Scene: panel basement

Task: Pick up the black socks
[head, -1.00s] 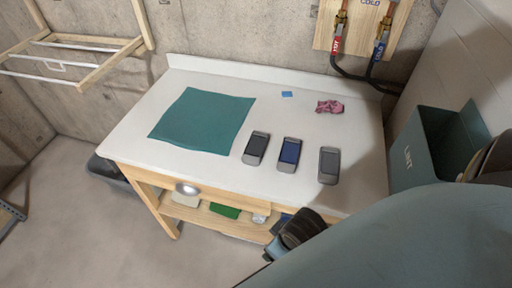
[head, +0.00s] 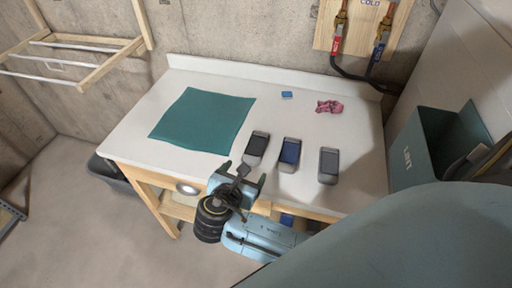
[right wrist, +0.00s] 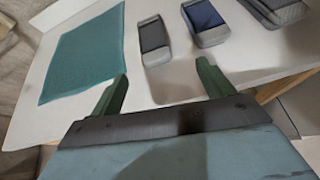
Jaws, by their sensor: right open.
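The black socks (head: 256,148) look like a flat, folded dark bundle with a grey edge, the leftmost of three similar bundles near the front of the white table. They also show in the right wrist view (right wrist: 153,40), just beyond the gap between the fingertips. My right gripper (head: 240,177) is at the table's front edge, just short of the black socks. In the right wrist view its two green fingers (right wrist: 162,77) are spread wide with nothing between them. My left gripper is not in view.
A navy bundle (head: 289,153) and a grey bundle (head: 328,165) lie to the right of the black socks. A teal cloth (head: 203,120) lies to the left. A pink crumpled cloth (head: 330,106) and a small blue item (head: 287,95) lie behind. A lint bin (head: 428,150) stands right of the table.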

